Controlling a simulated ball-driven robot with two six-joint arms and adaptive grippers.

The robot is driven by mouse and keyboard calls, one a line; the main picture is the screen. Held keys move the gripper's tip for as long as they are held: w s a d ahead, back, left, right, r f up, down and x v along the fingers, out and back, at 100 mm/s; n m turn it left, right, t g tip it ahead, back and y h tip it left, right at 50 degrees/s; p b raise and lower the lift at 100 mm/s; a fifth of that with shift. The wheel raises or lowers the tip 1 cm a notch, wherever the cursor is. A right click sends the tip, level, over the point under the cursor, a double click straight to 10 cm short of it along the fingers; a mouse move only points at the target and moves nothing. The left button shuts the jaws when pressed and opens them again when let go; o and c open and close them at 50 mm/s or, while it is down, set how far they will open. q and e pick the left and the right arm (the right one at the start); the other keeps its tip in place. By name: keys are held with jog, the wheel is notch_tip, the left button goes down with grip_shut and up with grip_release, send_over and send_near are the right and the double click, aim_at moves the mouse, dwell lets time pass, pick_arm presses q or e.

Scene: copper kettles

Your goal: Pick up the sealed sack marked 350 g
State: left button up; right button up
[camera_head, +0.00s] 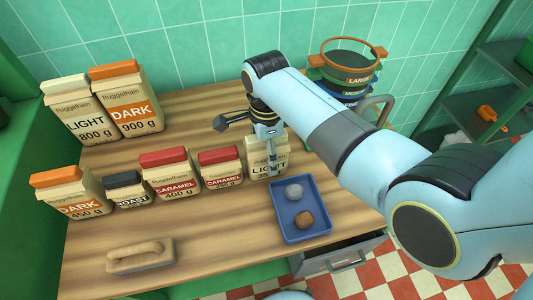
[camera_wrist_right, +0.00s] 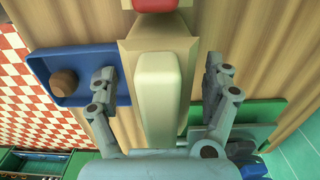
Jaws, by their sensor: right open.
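The sack (camera_head: 266,171) reads LIGHT and a number starting with 35, the rest hidden by my right arm's gripper. It stands upright at the right end of the front row of sacks. My right gripper (camera_head: 255,138) is open above it, partly in front of its top. In the right wrist view, the sack's long cream top (camera_wrist_right: 158,95) lies between the two spread fingers of the gripper (camera_wrist_right: 160,82), with gaps on both sides. My left gripper is not in view.
A red-topped CARAMEL sack (camera_head: 221,170) stands close on the left, with several more sacks beyond. A blue tray (camera_head: 290,232) with two lumps lies in front. Stacked round sieves (camera_head: 346,75) stand behind my arm. A wooden-handled block (camera_head: 140,257) lies front left.

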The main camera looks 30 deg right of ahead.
jog(key=shift+f, duration=0.1)
jog(key=shift+c, duration=0.3)
jog(key=c, duration=1.5)
